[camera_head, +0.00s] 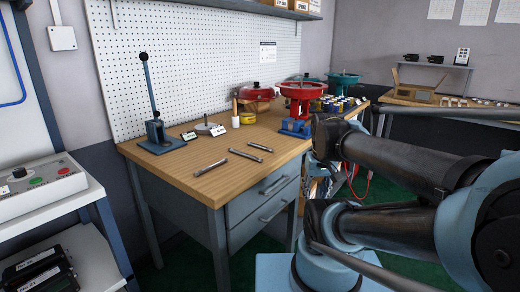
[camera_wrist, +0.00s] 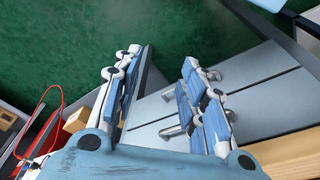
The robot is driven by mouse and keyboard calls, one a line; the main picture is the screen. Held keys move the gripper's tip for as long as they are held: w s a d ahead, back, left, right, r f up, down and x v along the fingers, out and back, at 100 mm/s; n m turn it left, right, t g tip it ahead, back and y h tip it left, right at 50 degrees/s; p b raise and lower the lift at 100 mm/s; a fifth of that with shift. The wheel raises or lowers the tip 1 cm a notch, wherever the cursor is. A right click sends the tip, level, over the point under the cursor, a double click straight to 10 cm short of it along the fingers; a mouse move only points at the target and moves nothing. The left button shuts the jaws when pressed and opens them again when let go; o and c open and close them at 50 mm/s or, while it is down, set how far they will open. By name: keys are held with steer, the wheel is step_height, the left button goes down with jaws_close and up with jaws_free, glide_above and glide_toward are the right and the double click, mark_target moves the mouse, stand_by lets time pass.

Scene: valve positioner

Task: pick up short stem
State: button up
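Three slim grey metal stems lie on the wooden workbench (camera_head: 180,180) in the head view: a front-left one (camera_head: 211,167), a middle one (camera_head: 244,155) and a back-right one (camera_head: 260,147). The back-right one looks shortest, though it is also farther away. My gripper (camera_wrist: 160,68) shows in the wrist view with its two blue-padded fingers apart and nothing between them. It faces the green floor and the grey drawer fronts with handles. No stem shows in the wrist view. In the head view my arm is right of the bench, and I cannot make out the fingers.
A blue lever press (camera_head: 160,140) stands at the bench's left. Red (camera_head: 300,90) and teal (camera_head: 342,80) valve actuators and a blue vise (camera_head: 295,127) stand farther back. A pegboard (camera_head: 200,60) backs the bench. A red cable (camera_wrist: 45,105) hangs near my gripper. The bench front is mostly clear.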

steer(key=w+a+r+n+g, duration=0.1)
steer(key=w+a+r+n, duration=0.1)
steer(key=w+a+r, duration=0.4)
steer(key=w+a+r+n, duration=0.3)
steer(key=w+r, duration=0.5)
steer(key=w, duration=0.2)
steer(key=w+a+r+n+g, duration=0.1)
steer(key=w+a+r+n, duration=0.1)
steer(key=w+a+r, duration=0.4)
steer(key=n, duration=0.3)
glide_above(260, 147)
steer(key=w+a, duration=0.3)
steer(key=w, duration=0.1)
step_height(260, 147, down, 8)
steer(key=shift+s+r, duration=0.1)
steer(key=shift+r, duration=0.15)
steer(key=shift+s+f, duration=0.15)
steer(key=shift+f, duration=1.4)
steer(key=shift+s+f, duration=0.1)
steer(key=shift+f, duration=1.4)
jaws_close()
